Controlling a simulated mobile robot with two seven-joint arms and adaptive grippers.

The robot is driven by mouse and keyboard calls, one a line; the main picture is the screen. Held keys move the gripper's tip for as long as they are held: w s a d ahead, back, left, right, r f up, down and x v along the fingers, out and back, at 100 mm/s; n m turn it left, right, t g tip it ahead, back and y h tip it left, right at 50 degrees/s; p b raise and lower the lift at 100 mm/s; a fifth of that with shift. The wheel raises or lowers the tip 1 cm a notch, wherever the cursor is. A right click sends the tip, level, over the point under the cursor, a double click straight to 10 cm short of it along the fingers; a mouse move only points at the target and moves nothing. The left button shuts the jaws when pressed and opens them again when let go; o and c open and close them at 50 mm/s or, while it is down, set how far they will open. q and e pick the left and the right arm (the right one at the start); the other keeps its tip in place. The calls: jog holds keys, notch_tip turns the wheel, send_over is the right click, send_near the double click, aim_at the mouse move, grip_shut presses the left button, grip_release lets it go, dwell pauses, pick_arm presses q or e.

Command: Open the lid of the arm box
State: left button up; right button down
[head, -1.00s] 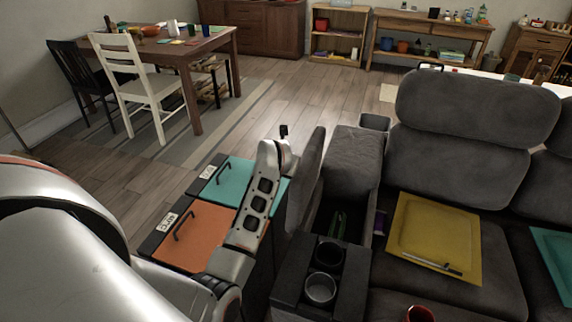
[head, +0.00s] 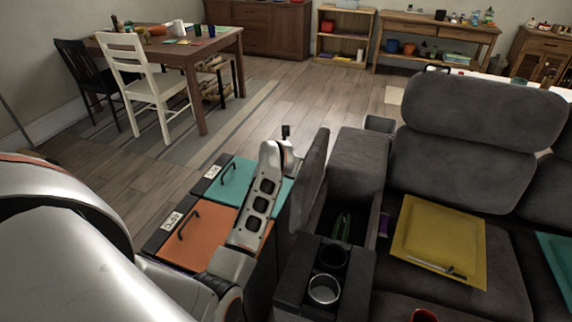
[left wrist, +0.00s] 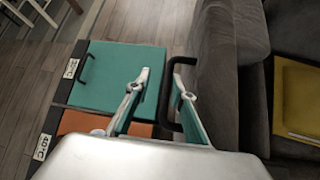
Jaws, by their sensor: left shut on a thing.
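The arm box (head: 375,240) is the dark grey compartment in the sofa's armrest in the head view, and its inside is exposed. Its grey padded lid (head: 311,185) stands steeply upright along the box's left side. It also shows in the left wrist view (left wrist: 225,70). A black handle (left wrist: 180,122) is on the lid's outer face. My left gripper (left wrist: 162,84) has its two fingers around this handle and is shut on it. In the head view my left arm hides the handle and fingertips. My right gripper is in neither view.
Teal (head: 234,182) and orange (head: 205,232) lidded units with black handles stand left of the box, beneath my left arm. Two cup holders (head: 324,289) lie in front of the box. A yellow tray (head: 440,235) lies on the sofa seat.

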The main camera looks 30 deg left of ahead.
pick_arm(q)
jog(key=shift+s+f, duration=0.35)
jog(key=shift+f, duration=0.2)
jog(key=w+r+v, duration=0.1)
jog(key=v, duration=1.1)
jog(key=shift+s, duration=0.15)
jog(key=shift+d, duration=0.1)
